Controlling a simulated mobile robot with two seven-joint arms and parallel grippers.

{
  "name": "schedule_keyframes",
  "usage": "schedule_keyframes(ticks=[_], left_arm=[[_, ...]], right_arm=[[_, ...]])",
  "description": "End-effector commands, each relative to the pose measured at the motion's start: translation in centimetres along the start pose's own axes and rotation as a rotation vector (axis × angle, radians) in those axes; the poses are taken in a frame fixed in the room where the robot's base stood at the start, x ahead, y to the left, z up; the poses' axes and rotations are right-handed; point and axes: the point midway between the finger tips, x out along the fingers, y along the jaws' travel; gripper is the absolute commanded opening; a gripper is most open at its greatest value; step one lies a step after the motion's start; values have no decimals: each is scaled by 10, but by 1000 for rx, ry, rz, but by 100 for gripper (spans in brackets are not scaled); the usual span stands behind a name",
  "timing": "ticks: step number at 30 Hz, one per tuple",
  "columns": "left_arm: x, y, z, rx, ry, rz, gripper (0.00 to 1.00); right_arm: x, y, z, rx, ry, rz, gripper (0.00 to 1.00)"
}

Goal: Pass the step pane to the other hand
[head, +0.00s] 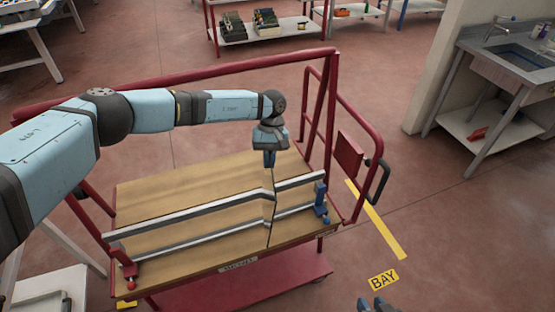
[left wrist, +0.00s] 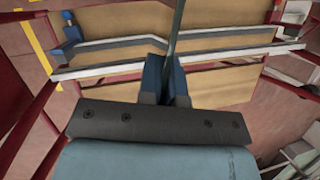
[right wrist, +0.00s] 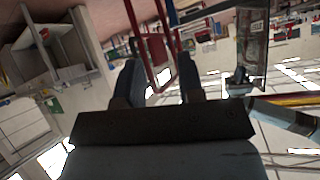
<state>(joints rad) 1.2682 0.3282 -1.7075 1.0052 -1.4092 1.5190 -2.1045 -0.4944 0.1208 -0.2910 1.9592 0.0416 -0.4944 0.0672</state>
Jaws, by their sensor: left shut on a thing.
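The step pane is a clear, thin glass sheet. In the right wrist view the pane (right wrist: 253,45) shows as a grey see-through rectangle. In the left wrist view the pane (left wrist: 175,35) is nearly edge-on, a dark strip rising from between the fingers. My left gripper (head: 270,158) is shut on it above the trolley. In the head view the pane (head: 270,220) shows mainly as a thin dark line below the fingers. My right gripper (head: 378,304) is at the bottom edge of the head view, away from the pane. Its fingers (right wrist: 157,85) are apart and empty.
The red trolley (head: 220,70) has a wooden deck (head: 165,195) with pale rails and a blue clamp (head: 320,200) at its right end. A sink bench (head: 490,65) stands at the right. Open floor lies between trolley and bench.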

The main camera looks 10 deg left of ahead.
Motion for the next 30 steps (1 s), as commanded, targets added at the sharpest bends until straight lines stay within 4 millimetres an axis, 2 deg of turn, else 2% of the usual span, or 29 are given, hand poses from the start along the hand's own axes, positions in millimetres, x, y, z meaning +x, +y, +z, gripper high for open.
schedule_keyframes(ticks=[1, 6, 9, 15, 19, 24, 30], left_arm=[[-1, 0, 0, 1, 0, 1, 0], [-2, 0, 0, 1, 0, 1, 0], [-2, 0, 0, 1, 0, 1, 0], [-2, 0, 0, 1, 0, 1, 0], [-2, 0, 0, 1, 0, 1, 0], [-2, 0, 0, 1, 0, 1, 0], [-2, 0, 0, 1, 0, 1, 0]], right_arm=[[15, -11, -18, 28, -4, -25, 35], [57, -53, -72, 128, -74, -111, 35], [76, -79, -105, 169, -123, -154, 35], [98, -128, -169, 209, -235, -207, 35], [103, -157, -209, 209, -311, -210, 35], [100, -192, -258, 163, -408, -178, 35], [85, -223, -297, 45, -506, -103, 35]])
